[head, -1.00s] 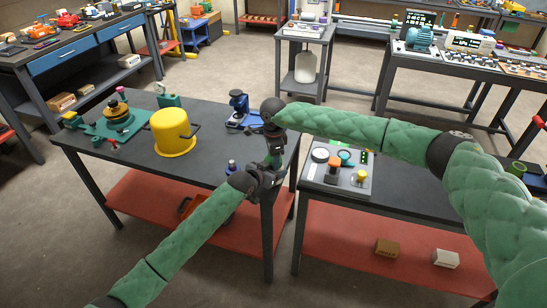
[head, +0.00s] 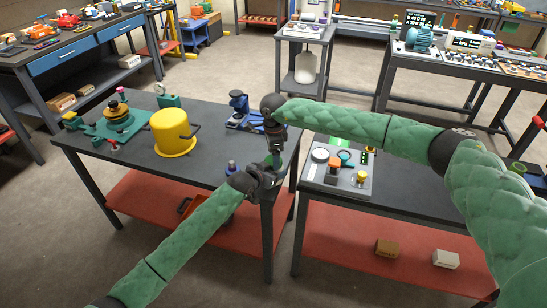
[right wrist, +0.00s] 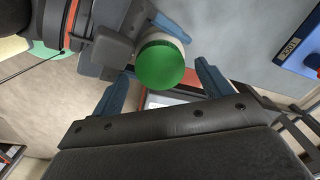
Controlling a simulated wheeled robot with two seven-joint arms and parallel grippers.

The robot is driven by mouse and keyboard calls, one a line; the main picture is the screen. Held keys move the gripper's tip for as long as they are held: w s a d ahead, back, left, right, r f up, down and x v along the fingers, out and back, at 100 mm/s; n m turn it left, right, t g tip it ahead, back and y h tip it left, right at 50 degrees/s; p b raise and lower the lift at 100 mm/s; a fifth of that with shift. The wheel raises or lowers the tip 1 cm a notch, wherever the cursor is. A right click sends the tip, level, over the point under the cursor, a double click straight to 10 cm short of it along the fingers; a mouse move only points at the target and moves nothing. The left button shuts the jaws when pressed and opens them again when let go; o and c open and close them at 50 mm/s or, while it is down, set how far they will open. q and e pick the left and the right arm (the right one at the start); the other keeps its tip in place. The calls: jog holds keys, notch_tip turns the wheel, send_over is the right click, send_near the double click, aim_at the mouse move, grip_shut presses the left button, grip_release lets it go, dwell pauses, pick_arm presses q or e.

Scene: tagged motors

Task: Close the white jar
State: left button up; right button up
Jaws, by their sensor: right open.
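The white jar (right wrist: 183,32) shows in the right wrist view as a pale side under a round green lid (right wrist: 161,66). The lid covers the jar's top; I cannot tell whether it is screwed tight. My right gripper (head: 274,148) points down above my left gripper (head: 268,180). In the right wrist view my right gripper (right wrist: 163,72) is open, with its blue fingers apart on either side of the lid. My left gripper (right wrist: 135,45) reaches in from the upper left, its fingers at the jar's sides, and appears to hold it. In the head view the arms mostly hide the jar.
A grey tray of small items (head: 345,183) is on the right table. A narrow gap separates the tables.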

jog(key=shift+r, duration=1.45)
jog(key=shift+c, duration=0.4)
jog(key=shift+r+n, duration=1.6)
jog(key=shift+r, duration=0.15)
jog(key=shift+f, duration=0.1)
jog(key=shift+f, duration=3.95)
